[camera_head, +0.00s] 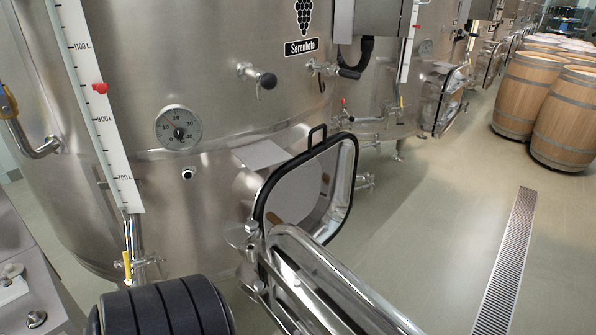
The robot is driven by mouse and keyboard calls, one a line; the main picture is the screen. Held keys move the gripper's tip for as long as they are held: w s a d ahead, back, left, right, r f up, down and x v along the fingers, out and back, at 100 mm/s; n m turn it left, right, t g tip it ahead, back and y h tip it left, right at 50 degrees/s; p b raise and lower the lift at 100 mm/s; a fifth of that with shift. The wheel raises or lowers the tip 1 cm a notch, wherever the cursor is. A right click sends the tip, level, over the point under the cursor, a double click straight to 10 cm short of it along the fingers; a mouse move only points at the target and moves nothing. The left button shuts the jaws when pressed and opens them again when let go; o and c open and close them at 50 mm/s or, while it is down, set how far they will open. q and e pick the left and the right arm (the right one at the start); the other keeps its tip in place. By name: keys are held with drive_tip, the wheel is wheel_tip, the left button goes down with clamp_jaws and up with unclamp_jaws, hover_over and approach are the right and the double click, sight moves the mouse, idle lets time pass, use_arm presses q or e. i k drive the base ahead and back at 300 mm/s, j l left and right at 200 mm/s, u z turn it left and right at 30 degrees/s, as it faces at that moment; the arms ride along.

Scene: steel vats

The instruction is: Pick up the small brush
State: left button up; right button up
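I see no small brush that I can make out in the head view. A small white object (13,286) lies on a grey surface (28,256) at the left edge, cut off by the frame, and I cannot tell what it is. Neither of my grippers shows in this view.
A large steel vat (215,60) fills the left and middle. Its black-rimmed hatch door (320,190) juts out. A shiny tube (335,275) and a black ribbed cylinder (165,310) are in front. Wooden barrels (567,118) stand right. The floor around the drain grate (507,260) is clear.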

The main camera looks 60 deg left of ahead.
sight(274, 219)
drive_tip(key=i+l, duration=0.15)
drive_tip(key=l, duration=0.2)
drive_tip(key=i+l, duration=0.15)
drive_tip(key=l, duration=0.25)
drive_tip(key=i+l, duration=0.15)
drive_tip(key=l, duration=0.2)
drive_tip(key=i+l, duration=0.15)
drive_tip(key=l, duration=0.25)
drive_tip(key=i+l+u, duration=0.2)
drive_tip(key=i, duration=0.2)
drive_tip(key=i+l+u, duration=0.15)
drive_tip(key=i, duration=0.25)
drive_tip(key=i+l+u, duration=0.2)
drive_tip(key=i, duration=0.15)
drive_tip(key=i+j+u, duration=0.2)
drive_tip(key=u, duration=0.25)
drive_tip(key=i+u, duration=0.7)
drive_tip(key=u, duration=0.25)
drive_tip(key=i+l+u, duration=0.15)
drive_tip(key=i+u, duration=0.15)
drive_tip(key=u, duration=0.2)
